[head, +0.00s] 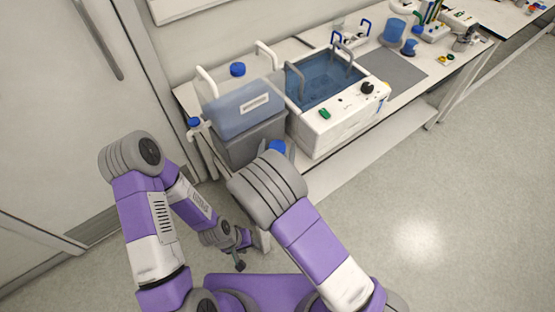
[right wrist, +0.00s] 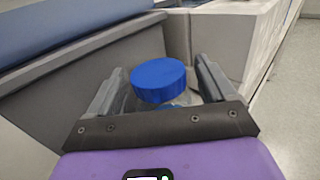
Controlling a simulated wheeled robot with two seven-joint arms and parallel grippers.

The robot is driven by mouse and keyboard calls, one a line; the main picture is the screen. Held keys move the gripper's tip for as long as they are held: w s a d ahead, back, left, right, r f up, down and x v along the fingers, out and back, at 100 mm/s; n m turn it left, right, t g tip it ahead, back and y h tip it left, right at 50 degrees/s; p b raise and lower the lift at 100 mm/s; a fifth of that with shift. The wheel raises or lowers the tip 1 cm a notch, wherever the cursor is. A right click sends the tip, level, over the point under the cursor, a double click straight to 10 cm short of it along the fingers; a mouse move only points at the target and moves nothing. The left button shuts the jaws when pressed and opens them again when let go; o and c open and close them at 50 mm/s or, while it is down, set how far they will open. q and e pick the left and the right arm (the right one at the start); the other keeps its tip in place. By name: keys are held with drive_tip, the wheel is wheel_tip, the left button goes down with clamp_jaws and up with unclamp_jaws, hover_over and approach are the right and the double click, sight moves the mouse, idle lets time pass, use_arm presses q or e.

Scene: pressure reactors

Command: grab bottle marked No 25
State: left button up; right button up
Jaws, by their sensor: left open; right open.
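A bottle with a ribbed blue cap (right wrist: 159,80) stands between the fingers of my right gripper (right wrist: 158,75) in the right wrist view. The fingers are open on either side of the cap, and little of the clear body below it shows. No number is readable on it. My left gripper (head: 243,246) is open and empty, low near the floor by the table leg.
A grey-blue container (head: 235,112) stands at the bench's left end, with another blue cap (head: 237,69) behind it. A white water bath (head: 335,125) is to its right. A blue-capped item (head: 194,122) is at the bench's left edge. The floor at right is clear.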

drive_tip(key=shift+c, duration=0.5)
clamp_jaws()
drive_tip(key=shift+r, duration=0.1)
